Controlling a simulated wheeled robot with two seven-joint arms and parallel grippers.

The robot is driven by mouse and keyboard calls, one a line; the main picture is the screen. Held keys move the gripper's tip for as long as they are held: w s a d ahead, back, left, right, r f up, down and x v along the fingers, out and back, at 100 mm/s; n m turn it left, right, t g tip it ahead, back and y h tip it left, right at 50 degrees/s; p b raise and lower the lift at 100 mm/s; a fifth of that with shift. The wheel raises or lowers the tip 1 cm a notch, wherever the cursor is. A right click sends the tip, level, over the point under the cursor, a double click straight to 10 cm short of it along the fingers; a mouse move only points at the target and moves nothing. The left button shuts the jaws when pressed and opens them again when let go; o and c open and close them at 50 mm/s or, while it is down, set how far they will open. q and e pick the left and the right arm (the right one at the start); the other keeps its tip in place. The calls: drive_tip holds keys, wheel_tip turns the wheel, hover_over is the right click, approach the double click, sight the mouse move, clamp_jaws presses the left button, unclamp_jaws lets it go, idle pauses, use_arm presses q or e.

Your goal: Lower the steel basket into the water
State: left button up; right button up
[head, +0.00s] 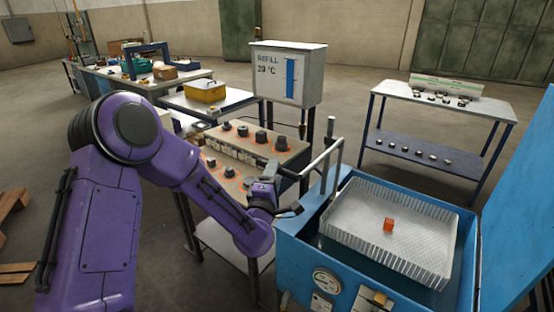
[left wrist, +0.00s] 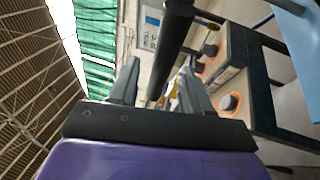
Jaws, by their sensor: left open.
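The steel basket (head: 434,232) is a pale perforated tray with an orange-red block (head: 389,225) on its floor. It sits high in the mouth of the blue tank (head: 296,251), above dark water (head: 345,251) showing along its near side. A metal lever bar (head: 321,158) rises at the tank's left edge and runs left to a dark end. My left gripper (head: 281,191) is open beside that end. In the left wrist view a dark bar (left wrist: 172,45) passes between the open fingers (left wrist: 159,75); contact cannot be told. My right gripper is out of view.
A bench with dark round pieces (head: 242,131) on orange-glowing spots stands behind my left arm. A REFILL 29 °C panel (head: 289,73) stands behind it. The tank's raised blue lid (head: 520,200) is at right. A blue shelf table (head: 440,101) stands behind.

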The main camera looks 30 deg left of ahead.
use_arm(q)
drive_tip(key=x, duration=0.3)
drive_tip(key=shift+r+p, duration=0.1)
drive_tip(key=shift+p, duration=0.3)
drive_tip(key=shift+w, duration=0.5)
drive_tip(key=shift+a, duration=0.1)
clamp_jaws()
wheel_tip(320, 180, down, 24)
drive_tip(key=b, duration=2)
drive_tip(key=shift+s+r, duration=0.1)
drive_tip(key=shift+r, duration=0.05)
drive_tip(key=shift+s, duration=0.1)
unclamp_jaws()
drive_tip(key=shift+r, duration=0.1)
